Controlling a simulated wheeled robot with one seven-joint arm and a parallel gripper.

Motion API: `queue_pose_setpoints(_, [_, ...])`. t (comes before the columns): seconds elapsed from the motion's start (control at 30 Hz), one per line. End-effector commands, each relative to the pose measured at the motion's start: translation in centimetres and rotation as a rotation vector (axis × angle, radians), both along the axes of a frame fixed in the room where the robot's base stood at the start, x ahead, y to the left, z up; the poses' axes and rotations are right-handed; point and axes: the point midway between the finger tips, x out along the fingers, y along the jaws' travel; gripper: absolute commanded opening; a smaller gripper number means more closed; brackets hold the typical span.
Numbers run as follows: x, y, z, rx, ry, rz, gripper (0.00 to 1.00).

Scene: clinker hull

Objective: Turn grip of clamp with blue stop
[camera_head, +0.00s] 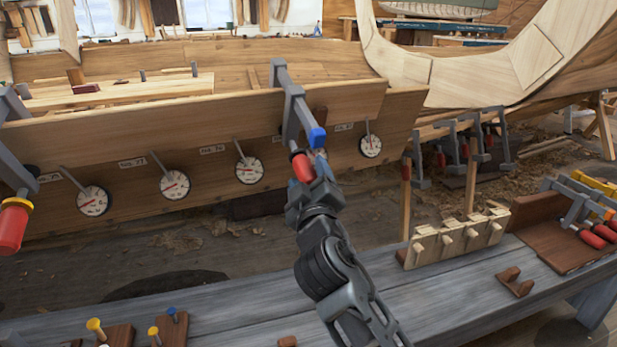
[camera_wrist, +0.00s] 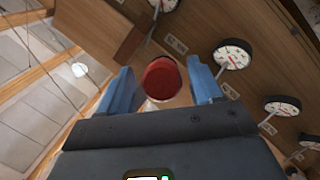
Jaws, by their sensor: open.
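The clamp (camera_head: 292,105) with the blue stop (camera_head: 318,137) hangs over the plank edge of the hull, grey with a red grip (camera_head: 301,168) at its lower end. My gripper (camera_head: 312,172) is at that grip and partly hides it in the head view. In the wrist view the round red end of the grip (camera_wrist: 162,78) shows between the two blue fingers of my open gripper (camera_wrist: 160,70). A gap shows on each side of it, at least on the right; contact on the left cannot be told.
Another clamp (camera_head: 14,218) with a yellow stop and red grip is at the far left. Several dial gauges (camera_head: 174,184) line the plank. Below stands a grey bench (camera_head: 440,300) with a wooden peg rack (camera_head: 455,240) and more clamps (camera_head: 585,215) at the right.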

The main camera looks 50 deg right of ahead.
Motion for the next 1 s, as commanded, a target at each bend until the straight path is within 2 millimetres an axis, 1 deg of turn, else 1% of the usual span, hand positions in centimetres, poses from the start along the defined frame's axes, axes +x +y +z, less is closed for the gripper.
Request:
queue_pose_setpoints(0.3, [-3.5, 3.4, -0.8, 0.001, 0.002, 0.002, 0.65])
queue_pose_setpoints(0.5, [-5.0, 4.8, -0.9, 0.001, 0.001, 0.001, 0.65])
queue_pose_setpoints(0.63, [-5.3, 5.1, -0.9, -0.001, 0.001, 0.000, 0.65])
queue_pose_setpoints(1.0, [-5.3, 5.1, -0.9, 0.000, 0.000, 0.000, 0.65])
